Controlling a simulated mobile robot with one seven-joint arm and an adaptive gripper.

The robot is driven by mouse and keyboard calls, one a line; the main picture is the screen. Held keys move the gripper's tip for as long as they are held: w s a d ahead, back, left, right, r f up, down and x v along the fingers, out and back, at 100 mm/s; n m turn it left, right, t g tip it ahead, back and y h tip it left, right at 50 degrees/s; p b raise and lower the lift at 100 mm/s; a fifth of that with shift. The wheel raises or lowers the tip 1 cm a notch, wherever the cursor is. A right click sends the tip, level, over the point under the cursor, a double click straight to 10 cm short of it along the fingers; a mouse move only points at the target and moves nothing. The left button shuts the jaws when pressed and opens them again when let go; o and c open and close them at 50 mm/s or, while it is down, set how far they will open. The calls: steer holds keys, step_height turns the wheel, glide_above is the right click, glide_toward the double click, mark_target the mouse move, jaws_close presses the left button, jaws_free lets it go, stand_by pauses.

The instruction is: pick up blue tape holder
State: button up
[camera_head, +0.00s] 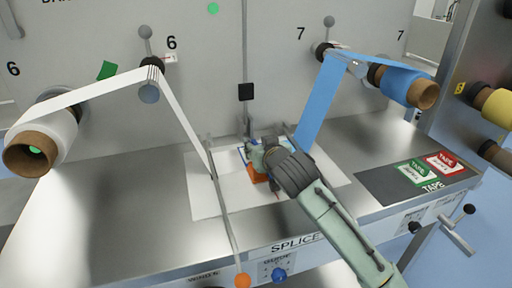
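My gripper (257,155) is over the white sheet on the metal table, at the far end of my pale green arm. It is small in view and partly hidden by my dark wrist, so its finger opening does not show clearly. A small blue-edged piece (242,154) shows right beside the gripper's left side; it may be the blue tape holder, but most of it is hidden. I cannot tell whether the gripper touches it. An orange block (258,175) is just below the gripper, partly covered.
A dark mat (378,186) at the right holds a green tape holder (416,173) and a red tape holder (446,162). A white web (183,122) hangs left of my gripper and a blue web (319,105) right. A thin rod with an orange knob (243,281) crosses the front.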

steer(key=shift+w, duration=0.1)
jaws_close()
stand_by(0.4)
